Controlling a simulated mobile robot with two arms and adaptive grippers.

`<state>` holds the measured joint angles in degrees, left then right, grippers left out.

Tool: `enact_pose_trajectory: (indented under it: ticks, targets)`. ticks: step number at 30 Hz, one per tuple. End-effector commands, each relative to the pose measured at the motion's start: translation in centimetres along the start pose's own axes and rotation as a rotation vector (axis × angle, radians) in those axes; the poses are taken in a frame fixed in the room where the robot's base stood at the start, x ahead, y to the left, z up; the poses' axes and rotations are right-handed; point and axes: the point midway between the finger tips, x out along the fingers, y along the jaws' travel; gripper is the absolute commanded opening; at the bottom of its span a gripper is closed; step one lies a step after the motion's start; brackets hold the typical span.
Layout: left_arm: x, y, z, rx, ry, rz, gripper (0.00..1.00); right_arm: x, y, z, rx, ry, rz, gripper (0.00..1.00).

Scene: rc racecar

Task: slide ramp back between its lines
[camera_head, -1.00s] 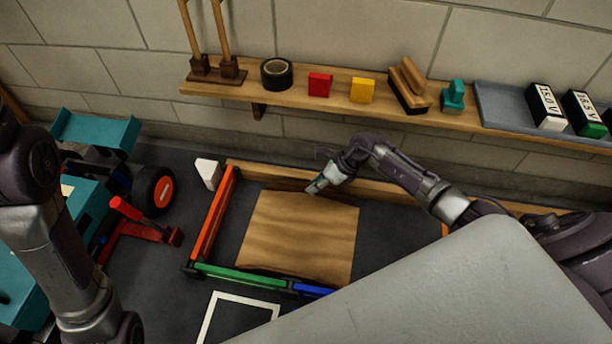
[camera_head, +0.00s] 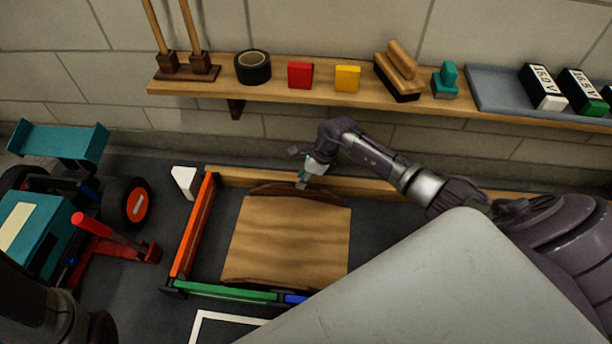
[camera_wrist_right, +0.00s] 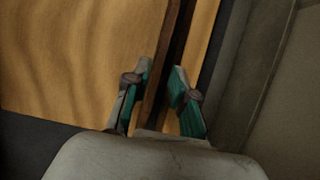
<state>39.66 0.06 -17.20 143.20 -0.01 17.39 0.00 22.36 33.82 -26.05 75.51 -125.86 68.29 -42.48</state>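The ramp (camera_head: 290,240) is a wavy-grained wooden board lying inside a low coloured frame, with a dark brown strip (camera_head: 268,187) along its far edge. My right gripper (camera_head: 302,183) is at that far edge, pointing down. In the right wrist view my right gripper (camera_wrist_right: 162,80) is open, its two teal-padded fingers apart with the dark strip (camera_wrist_right: 167,55) running between them. I cannot tell whether they touch it. The ramp surface (camera_wrist_right: 70,60) fills the left of that view. White lines (camera_head: 197,325) show on the floor in front of the frame, partly hidden. My left gripper is out of view.
The frame has an orange left side (camera_head: 193,232), a green front (camera_head: 225,291) and a wooden back rail (camera_head: 385,186). A teal car (camera_head: 35,225) and a red stand (camera_head: 120,245) are at left. A wall shelf (camera_head: 300,93) holds several items above.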

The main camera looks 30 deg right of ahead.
Motion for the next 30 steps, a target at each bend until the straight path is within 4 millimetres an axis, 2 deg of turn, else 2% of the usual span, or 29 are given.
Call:
enact_pose_trajectory:
  ticks: [1,3,9,22,27,30]
  targets:
    - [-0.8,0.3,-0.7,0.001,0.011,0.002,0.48,1.5,0.1,-0.1,0.001,-0.002,0.002,0.25]
    - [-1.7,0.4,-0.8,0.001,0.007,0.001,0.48,2.6,0.1,-0.2,0.002,-0.002,0.002,0.25]
    - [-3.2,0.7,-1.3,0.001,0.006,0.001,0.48,4.8,0.0,-0.1,0.000,-0.002,0.001,0.25]
    - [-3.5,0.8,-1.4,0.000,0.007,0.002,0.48,5.3,0.0,0.1,0.000,-0.001,0.000,0.25]
    - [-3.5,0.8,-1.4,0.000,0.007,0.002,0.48,5.3,0.0,0.0,0.000,-0.001,0.000,0.00]
    - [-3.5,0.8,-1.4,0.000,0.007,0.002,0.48,5.3,0.0,0.0,0.000,-0.001,0.000,0.00]
